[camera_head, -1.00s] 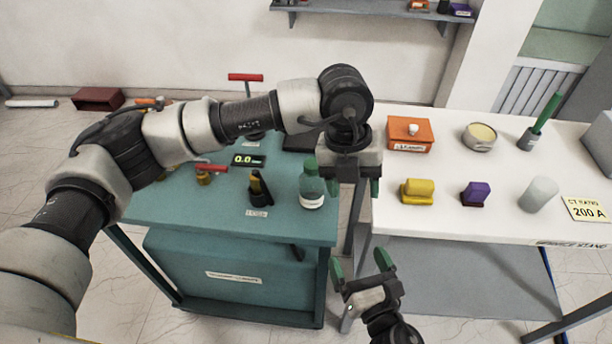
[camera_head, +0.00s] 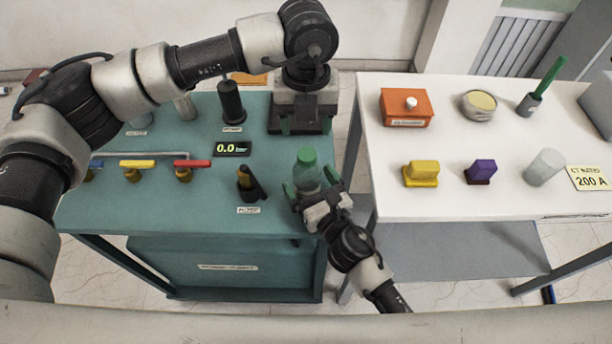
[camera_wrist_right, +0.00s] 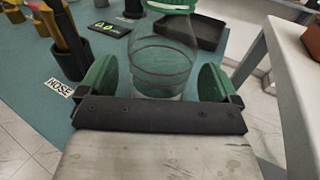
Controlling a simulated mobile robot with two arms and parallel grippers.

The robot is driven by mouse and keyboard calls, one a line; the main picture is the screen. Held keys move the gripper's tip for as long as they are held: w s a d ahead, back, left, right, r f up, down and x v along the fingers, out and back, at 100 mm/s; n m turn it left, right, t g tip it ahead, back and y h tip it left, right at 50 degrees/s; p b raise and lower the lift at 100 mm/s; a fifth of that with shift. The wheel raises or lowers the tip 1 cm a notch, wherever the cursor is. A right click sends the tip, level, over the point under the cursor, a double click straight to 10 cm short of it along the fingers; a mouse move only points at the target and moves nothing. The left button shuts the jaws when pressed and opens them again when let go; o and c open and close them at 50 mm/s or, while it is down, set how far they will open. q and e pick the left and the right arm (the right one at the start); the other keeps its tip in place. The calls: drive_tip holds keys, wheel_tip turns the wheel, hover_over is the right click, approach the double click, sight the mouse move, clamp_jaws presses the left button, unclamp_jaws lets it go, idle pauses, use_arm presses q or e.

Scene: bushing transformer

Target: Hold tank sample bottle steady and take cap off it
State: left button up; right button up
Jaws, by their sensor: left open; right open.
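The tank sample bottle (camera_head: 307,178), clear with a green cap (camera_head: 306,157), stands upright near the right front corner of the teal table. My right gripper (camera_head: 311,189) is open, low at the bottle's front, with a finger on either side of it. My left gripper (camera_head: 305,127) is open, pointing down behind the bottle, above the back right of the table.
A black tray (camera_wrist_right: 200,33) lies behind the bottle. A black holder (camera_head: 250,188) stands left of it, with a display (camera_head: 232,149) behind. Coloured-handled valves (camera_head: 184,172) are farther left. The white table (camera_head: 450,195) is to the right, across a gap.

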use_arm(q)
drive_tip(key=shift+s+d+r, duration=0.15)
drive_tip(key=shift+s, duration=0.15)
use_arm(e)
drive_tip(key=shift+w+a+r, duration=0.1)
drive_tip(key=shift+w+a, duration=0.2)
drive_tip(key=shift+w, duration=0.25)
use_arm(q)
drive_tip(key=shift+w, duration=0.15)
use_arm(e)
drive_tip(key=shift+w, duration=0.15)
